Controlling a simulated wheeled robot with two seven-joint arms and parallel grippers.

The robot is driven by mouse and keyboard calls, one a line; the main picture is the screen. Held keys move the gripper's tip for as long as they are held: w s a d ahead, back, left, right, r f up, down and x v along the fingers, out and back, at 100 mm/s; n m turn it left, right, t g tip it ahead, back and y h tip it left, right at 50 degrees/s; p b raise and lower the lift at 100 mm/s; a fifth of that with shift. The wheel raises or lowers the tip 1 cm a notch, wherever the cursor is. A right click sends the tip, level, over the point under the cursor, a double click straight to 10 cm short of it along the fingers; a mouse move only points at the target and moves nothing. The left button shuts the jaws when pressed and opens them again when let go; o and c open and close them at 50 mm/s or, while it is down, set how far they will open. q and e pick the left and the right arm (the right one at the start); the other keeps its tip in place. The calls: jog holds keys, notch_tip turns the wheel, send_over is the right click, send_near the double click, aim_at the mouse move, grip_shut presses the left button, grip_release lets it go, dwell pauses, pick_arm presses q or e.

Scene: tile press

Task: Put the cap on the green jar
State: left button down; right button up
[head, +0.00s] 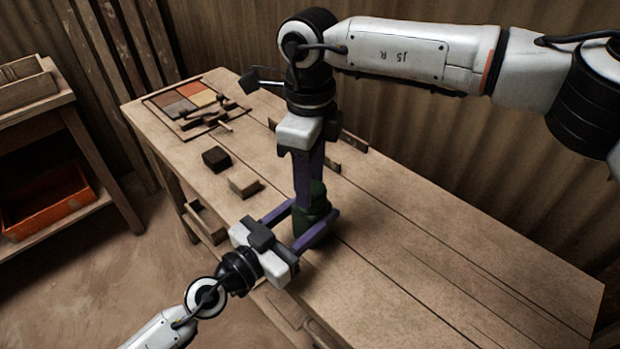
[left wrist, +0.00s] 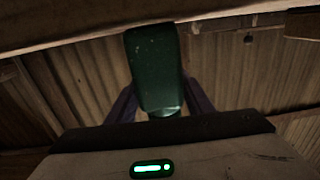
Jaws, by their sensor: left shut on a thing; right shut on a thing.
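The dark green jar (head: 309,222) stands upright near the front edge of the workbench. My left gripper (head: 314,209), coming in from the lower left, has its purple fingers closed around the jar's sides. The left wrist view shows the jar (left wrist: 155,70) between the left fingers, with a paler narrow part at its lower end in the picture. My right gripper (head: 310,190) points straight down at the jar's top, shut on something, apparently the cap. The fingers hide most of it, so I cannot tell whether it is seated on the jar.
The workbench (head: 430,255) is clear on the right. A dark block (head: 216,158) and a tan block (head: 245,182) lie left of the jar. A tray of coloured tiles (head: 185,100) is at the far end. A side shelf with an orange bin (head: 45,205) stands left.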

jog(key=m, duration=0.4)
jog(key=shift+w+m, duration=0.1)
jog(key=shift+m, duration=0.2)
jog(key=m, duration=0.6)
jog(key=shift+d+m, duration=0.15)
jog(key=shift+m, duration=0.15)
jog(key=m, duration=0.9)
jog(key=shift+d, duration=0.1)
jog(key=m, duration=1.2)
jog(key=shift+d, duration=0.1)
jog(key=m, duration=0.2)
jog(key=shift+s+m, duration=0.3)
jog(key=shift+m, duration=1.1)
